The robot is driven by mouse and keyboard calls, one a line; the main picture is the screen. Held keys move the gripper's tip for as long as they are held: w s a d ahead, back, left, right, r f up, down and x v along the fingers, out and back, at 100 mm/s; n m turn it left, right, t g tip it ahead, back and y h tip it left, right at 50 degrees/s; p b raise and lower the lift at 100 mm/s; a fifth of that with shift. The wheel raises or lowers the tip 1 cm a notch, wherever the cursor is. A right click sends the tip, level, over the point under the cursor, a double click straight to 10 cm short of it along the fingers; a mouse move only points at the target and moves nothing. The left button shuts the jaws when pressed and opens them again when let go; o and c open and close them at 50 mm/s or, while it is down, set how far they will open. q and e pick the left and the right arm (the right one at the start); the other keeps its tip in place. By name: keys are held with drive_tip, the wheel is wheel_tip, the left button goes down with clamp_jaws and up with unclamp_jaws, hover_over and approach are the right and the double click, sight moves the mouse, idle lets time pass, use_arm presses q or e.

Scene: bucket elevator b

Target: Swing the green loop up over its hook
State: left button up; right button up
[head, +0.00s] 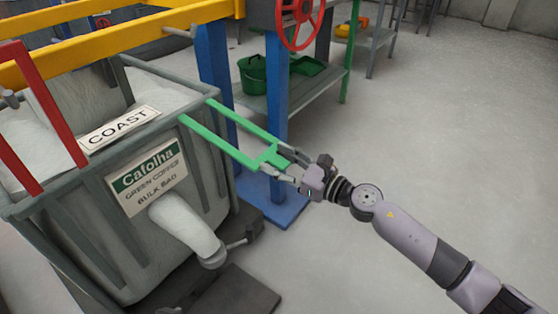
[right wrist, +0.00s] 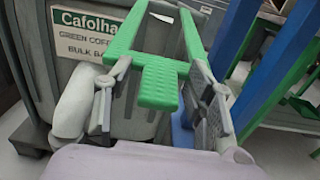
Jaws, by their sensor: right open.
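The green loop (head: 225,147) is a flat U-shaped frame on the right edge of the grey bag container. It sticks out to the right, roughly level, with a short ribbed tab at its outer end. My right gripper (head: 279,164) is at this tab. In the right wrist view the tab (right wrist: 159,86) lies between the two spread fingers, with gaps on both sides. My left gripper is not in view.
The container (head: 95,205) bears a Cafolha sign (head: 148,178) and a red loop (head: 62,120) standing up at left. A yellow beam (head: 130,35) and blue posts (head: 275,90) stand behind. A bench with a green bucket (head: 253,74) is farther back. Floor at right is clear.

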drive_tip(key=shift+c, duration=0.5)
clamp_jaws()
